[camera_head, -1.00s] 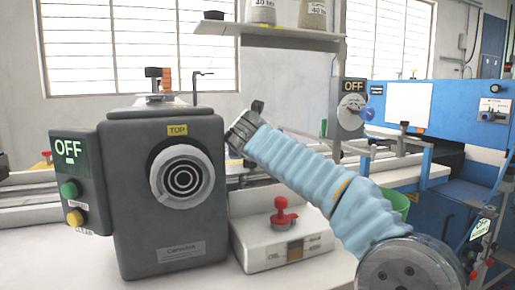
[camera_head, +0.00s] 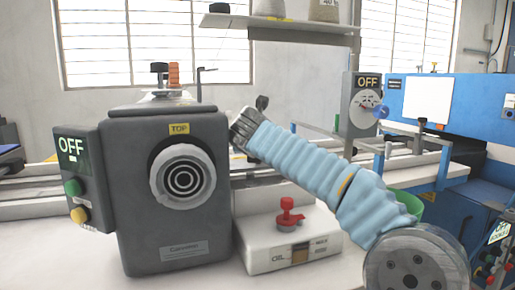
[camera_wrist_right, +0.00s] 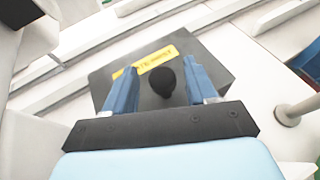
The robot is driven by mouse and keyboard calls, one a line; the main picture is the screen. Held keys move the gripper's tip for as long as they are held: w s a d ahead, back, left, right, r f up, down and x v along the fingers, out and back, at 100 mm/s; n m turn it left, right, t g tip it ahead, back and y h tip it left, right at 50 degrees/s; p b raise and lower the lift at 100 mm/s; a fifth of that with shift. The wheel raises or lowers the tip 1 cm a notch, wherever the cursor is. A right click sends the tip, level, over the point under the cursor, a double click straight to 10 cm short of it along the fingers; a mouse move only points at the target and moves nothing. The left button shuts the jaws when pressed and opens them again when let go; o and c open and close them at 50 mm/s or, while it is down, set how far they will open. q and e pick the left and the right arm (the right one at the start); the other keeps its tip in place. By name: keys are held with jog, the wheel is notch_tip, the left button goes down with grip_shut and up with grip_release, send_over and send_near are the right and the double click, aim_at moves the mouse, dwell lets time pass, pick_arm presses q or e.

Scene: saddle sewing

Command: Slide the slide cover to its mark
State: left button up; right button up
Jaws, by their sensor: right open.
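The slide cover (camera_wrist_right: 148,99) appears to be the dark grey plate with a yellow label (camera_wrist_right: 158,59) in the right wrist view. A round black knob (camera_wrist_right: 165,82) stands up from it. My right gripper (camera_wrist_right: 160,68) is open, with one blue finger on each side of the knob. Small gaps show between the knob and the fingers, so I cannot see contact. The label's lettering is partly hidden. In the head view my right arm reaches in behind the grey machine head, which hides the gripper and cover. No mark can be made out. My left gripper is not in view.
The grey machine head (camera_head: 140,235) with its round dial stands left of my right arm. A white box with a red knob (camera_head: 287,214) sits below the arm. Pale rails (camera_head: 30,185) run behind. A grey post (camera_wrist_right: 300,108) stands at right in the wrist view.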

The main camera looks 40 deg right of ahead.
jog(key=shift+r, duration=0.35)
notch_tip(320, 180, up, 3)
jog(key=shift+a+r+p, duration=0.1)
jog(key=shift+p, duration=0.5)
jog(key=d+r+v, duration=0.1)
jog(key=r+v, duration=0.2)
jog(key=v, duration=1.3)
jog(key=shift+w+d, duration=0.1)
jog(key=shift+d, duration=0.05)
